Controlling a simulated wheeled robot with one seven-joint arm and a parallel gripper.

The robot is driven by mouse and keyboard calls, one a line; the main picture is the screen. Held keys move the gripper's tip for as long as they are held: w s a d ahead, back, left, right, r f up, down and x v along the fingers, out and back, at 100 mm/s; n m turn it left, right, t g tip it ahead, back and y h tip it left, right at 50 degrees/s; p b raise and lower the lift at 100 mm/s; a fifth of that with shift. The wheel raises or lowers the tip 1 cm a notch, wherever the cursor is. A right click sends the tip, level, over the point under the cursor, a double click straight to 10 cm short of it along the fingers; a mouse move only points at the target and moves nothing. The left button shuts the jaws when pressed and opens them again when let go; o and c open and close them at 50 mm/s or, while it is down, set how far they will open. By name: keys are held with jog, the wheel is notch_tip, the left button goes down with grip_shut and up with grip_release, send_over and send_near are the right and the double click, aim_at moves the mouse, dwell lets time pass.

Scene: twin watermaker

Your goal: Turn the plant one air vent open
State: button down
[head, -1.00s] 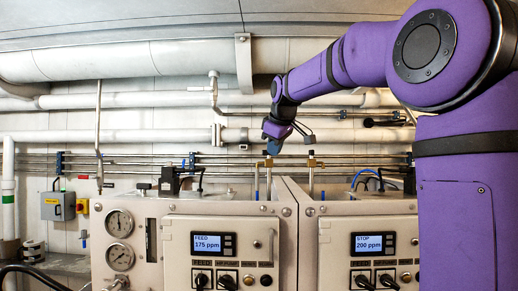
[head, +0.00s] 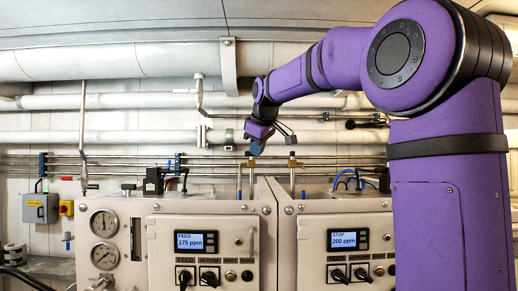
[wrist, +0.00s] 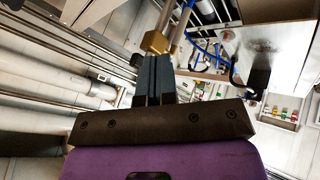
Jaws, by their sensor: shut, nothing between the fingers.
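My gripper (head: 256,149) hangs at the end of the purple arm, just above a small brass fitting (head: 251,161) on an upright pipe at the top of the left, 175 ppm cabinet (head: 147,240). This fitting appears to be the plant one air vent, but its handle and setting cannot be made out. In the wrist view the dark blue fingers (wrist: 155,62) are together and empty. Their tips are very close to a brass fitting (wrist: 155,42); whether they touch it is unclear.
A second brass fitting (head: 292,162) stands close on the right, by the 200 ppm cabinet (head: 330,225). Horizontal pipes (head: 110,138) run along the wall behind. A black component (head: 153,180) sits on the left cabinet top. Blue hoses (head: 347,178) lie at the right.

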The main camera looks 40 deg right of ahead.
jog(key=s+d+v, duration=0.1)
jog(key=d+v, duration=0.1)
jog(key=v, duration=0.8)
jog(key=shift+s+a, duration=0.2)
jog(key=shift+s, duration=0.05)
jog(key=s+a+f+m, duration=0.2)
jog(key=s+a+f, duration=0.3)
jog(key=s+f, duration=0.3)
jog(key=s+a+f+m+g+y, duration=0.1)
jog(key=s+a+f, duration=0.4)
jog(key=s+f, duration=0.4)
jog(key=s+a+f+m+y, duration=0.1)
jog(key=s+a+f, duration=0.4)
jog(key=f, duration=0.9)
jog(key=s+m, duration=0.1)
jog(key=s, duration=0.2)
jog(key=shift+s+f+m+g, duration=0.25)
jog(key=shift+s+m+g, duration=0.05)
jog(key=shift+g, duration=0.1)
